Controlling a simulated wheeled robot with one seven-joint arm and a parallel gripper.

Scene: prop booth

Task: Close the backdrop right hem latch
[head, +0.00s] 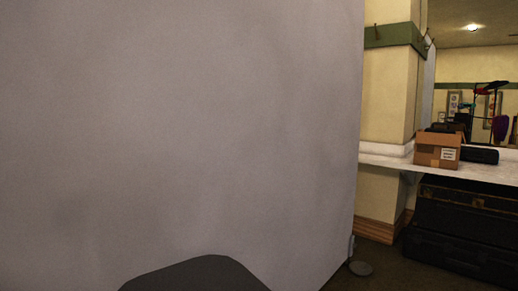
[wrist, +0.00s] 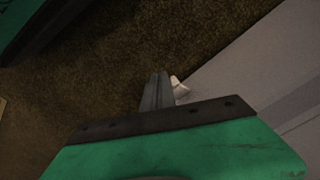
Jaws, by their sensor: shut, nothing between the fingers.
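The backdrop (head: 190,130) is a large grey sheet filling most of the head view, with its right edge running down to the floor. A small pale fitting (head: 351,244) sits low on that edge, probably the right hem latch; its position is too small to read. In the wrist view, my gripper (wrist: 158,88) is shut and empty, pointing down near the floor. A small whitish piece (wrist: 179,88) lies just right of the fingertips, at the corner of the grey backdrop (wrist: 265,75). I cannot tell whether the fingers touch it. My gripper is not seen in the head view.
A round dark foot (head: 360,268) stands on the floor by the backdrop's lower right corner. To the right, a pale counter (head: 385,160) carries a cardboard box (head: 437,150), with dark cases (head: 460,255) beneath.

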